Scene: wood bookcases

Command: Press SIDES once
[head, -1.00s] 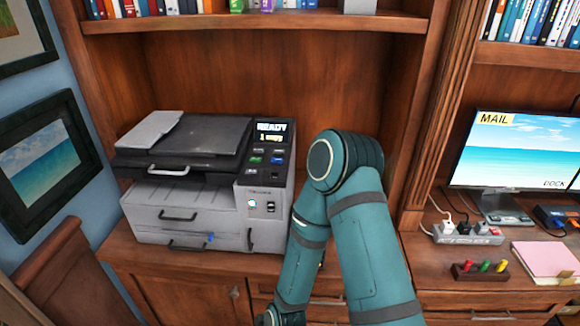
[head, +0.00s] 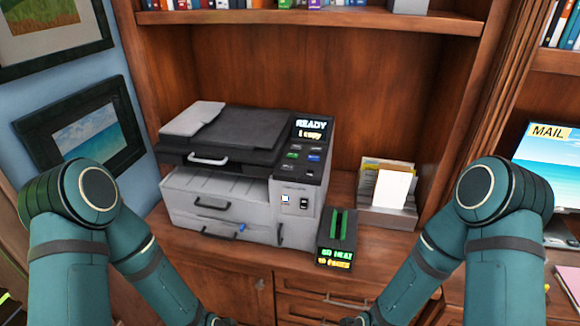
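A grey and black printer (head: 225,206) stands on the wooden counter. Its screen (head: 311,129) reads "READY" and "1 copy". My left arm (head: 70,245) and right arm (head: 500,250) come down on either side of the picture. Nothing of mine touches the panel.
A small dark device with a green top (head: 343,228) and lit text stands right of the printer. A holder with papers (head: 388,200) is behind it to the right. A shelf (head: 320,20) runs above. A monitor (head: 545,160) is at the far right.

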